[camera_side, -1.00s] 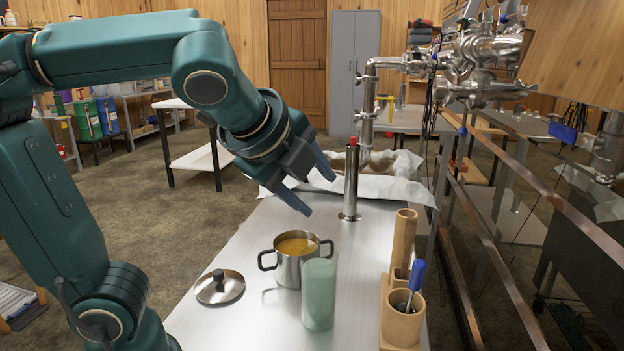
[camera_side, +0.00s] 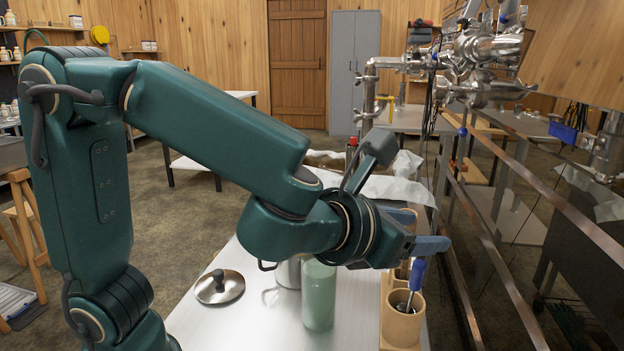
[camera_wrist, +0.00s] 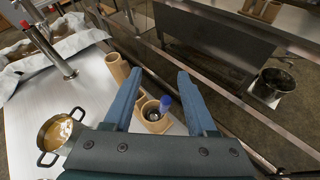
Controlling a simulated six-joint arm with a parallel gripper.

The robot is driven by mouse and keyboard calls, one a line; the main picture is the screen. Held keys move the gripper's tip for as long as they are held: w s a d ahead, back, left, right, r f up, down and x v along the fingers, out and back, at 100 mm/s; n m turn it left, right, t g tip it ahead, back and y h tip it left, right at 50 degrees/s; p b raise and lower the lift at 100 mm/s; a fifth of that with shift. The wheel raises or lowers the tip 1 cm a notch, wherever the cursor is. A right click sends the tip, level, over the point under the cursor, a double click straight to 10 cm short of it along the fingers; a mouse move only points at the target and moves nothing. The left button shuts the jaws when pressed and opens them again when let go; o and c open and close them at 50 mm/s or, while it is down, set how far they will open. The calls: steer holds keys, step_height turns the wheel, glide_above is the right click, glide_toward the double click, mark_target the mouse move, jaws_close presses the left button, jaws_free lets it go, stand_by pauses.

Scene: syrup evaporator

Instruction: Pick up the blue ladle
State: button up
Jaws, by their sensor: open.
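The blue ladle (camera_side: 415,279) stands upright in the front wooden cup (camera_side: 402,321) of the holder, its blue handle up. In the wrist view the blue handle (camera_wrist: 165,104) shows between my two fingers, farther from the camera. My gripper (camera_side: 428,246) is open, with nothing between its jaws. In the side view its fingers point right and sit just above and behind the handle top; I cannot tell if they touch it. The ladle's lower end is hidden inside the cup.
A green cylinder (camera_side: 319,295) and a pot (camera_wrist: 60,133) of amber liquid stand left of the holder. A lid (camera_side: 219,287) lies on the metal table (camera_side: 258,315). A taller wooden tube (camera_wrist: 117,68) is close by. Metal rails (camera_side: 566,222) run along the right.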

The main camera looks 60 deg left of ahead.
mark_target(412, 282)
step_height(412, 282, down, 8)
steer(key=shift+f, duration=0.1)
steer(key=shift+x, duration=2.55)
jaws_close()
